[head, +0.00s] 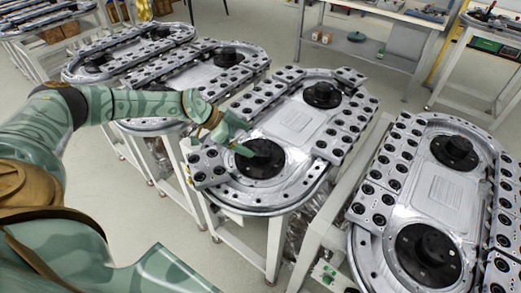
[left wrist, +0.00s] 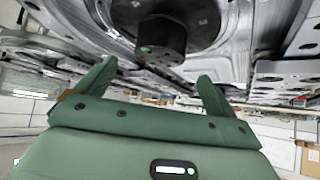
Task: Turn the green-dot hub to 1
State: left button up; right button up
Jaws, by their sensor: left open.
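The green-dot hub (head: 268,167) is a black round hub at the near end of the middle ring track (head: 297,122). In the left wrist view the hub (left wrist: 165,38) hangs in from the top, with a small green dot on its rim. My left gripper (head: 240,143) is over the hub's left edge in the head view. In the left wrist view its two green fingers (left wrist: 157,82) stand apart, with the hub's end beyond and between them and nothing visibly held. I cannot read any number on the hub. My right gripper is not in view.
A second black hub (head: 322,95) sits at the track's far end. Pale blocks with black holes line the track's edges. Another track (head: 446,195) stands at the right, and more tracks (head: 128,50) at the left. A workbench (head: 385,15) is behind, with open floor before it.

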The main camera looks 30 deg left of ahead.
aim_at(259, 147)
pick_arm(q)
jog(key=b+x, duration=0.2)
jog(key=x, duration=0.5)
jog(key=shift+d+f, duration=0.1)
jog(key=c, duration=1)
